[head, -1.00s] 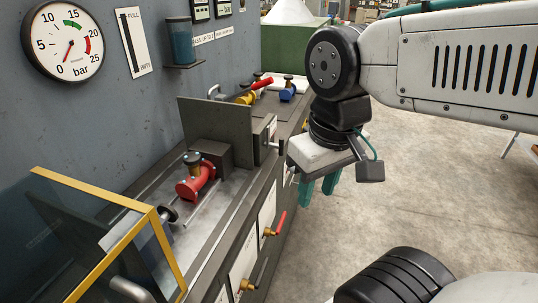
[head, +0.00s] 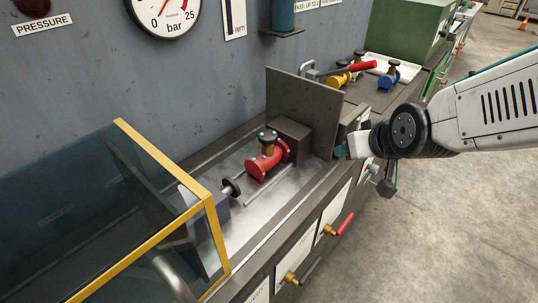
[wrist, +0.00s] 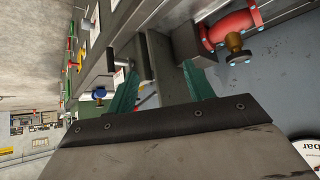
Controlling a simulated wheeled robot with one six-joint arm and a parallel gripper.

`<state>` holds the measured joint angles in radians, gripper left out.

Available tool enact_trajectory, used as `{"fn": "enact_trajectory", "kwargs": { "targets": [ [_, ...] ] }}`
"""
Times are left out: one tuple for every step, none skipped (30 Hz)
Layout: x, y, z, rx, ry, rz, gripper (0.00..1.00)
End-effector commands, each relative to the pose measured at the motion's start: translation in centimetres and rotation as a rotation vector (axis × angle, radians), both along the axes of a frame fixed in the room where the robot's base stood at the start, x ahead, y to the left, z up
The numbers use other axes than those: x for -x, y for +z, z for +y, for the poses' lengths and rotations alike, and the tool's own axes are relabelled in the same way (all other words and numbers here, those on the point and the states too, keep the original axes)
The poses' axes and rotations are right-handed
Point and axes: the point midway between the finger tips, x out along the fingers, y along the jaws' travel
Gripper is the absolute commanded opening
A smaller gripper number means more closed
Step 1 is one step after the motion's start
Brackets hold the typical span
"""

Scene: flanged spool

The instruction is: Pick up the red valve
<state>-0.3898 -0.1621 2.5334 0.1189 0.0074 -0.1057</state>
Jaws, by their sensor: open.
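The red valve (head: 266,163) has a flanged red body with a brass neck and dark cap. It sits in the metal bench trough, in front of a dark block (head: 291,138) and an upright grey plate (head: 303,112). In the wrist view the red valve (wrist: 230,26) is at the upper right, beyond the fingers. My gripper (wrist: 162,88) is open, with two teal fingers apart and nothing held. In the head view it is on the right side of the plate, apart from the valve, its fingers mostly hidden.
A yellow-framed clear guard (head: 150,165) covers the trough's left end. A dark round knob (head: 231,187) is beside the valve. Beyond the plate are a yellow valve with red handle (head: 345,77) and a blue valve (head: 389,77). Open floor (head: 455,220) lies right.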

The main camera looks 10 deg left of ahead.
Motion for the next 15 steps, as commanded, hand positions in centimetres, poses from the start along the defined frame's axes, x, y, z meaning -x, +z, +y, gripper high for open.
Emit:
{"fn": "enact_trajectory", "kwargs": {
  "targets": [
    [-0.8, -1.5, 3.0, -0.027, 0.049, -0.048, 0.52],
    [-1.3, -2.0, 4.6, -0.047, 0.073, -0.088, 0.52],
    [-1.8, -2.7, 6.5, -0.069, 0.102, -0.138, 0.52],
    [-2.1, -3.2, 7.9, -0.088, 0.121, -0.173, 0.52],
    [-2.2, -3.6, 9.2, -0.105, 0.141, -0.209, 0.52],
    [-2.3, -4.1, 10.7, -0.126, 0.164, -0.252, 0.52],
    [-2.2, -4.5, 11.8, -0.142, 0.179, -0.281, 0.52],
    [-2.2, -4.8, 12.7, -0.158, 0.193, -0.307, 0.52],
    [-2.0, -5.1, 13.8, -0.176, 0.210, -0.340, 0.52],
    [-1.9, -5.3, 14.5, -0.189, 0.221, -0.361, 0.52],
    [-1.7, -5.5, 15.1, -0.200, 0.230, -0.380, 0.52],
    [-1.5, -5.7, 15.8, -0.213, 0.240, -0.400, 0.52],
    [-1.4, -5.7, 16.2, -0.221, 0.246, -0.414, 0.52],
    [-1.3, -5.8, 16.5, -0.228, 0.250, -0.424, 0.52],
    [-1.3, -5.9, 16.8, -0.234, 0.255, -0.435, 0.52]
  ]
}}
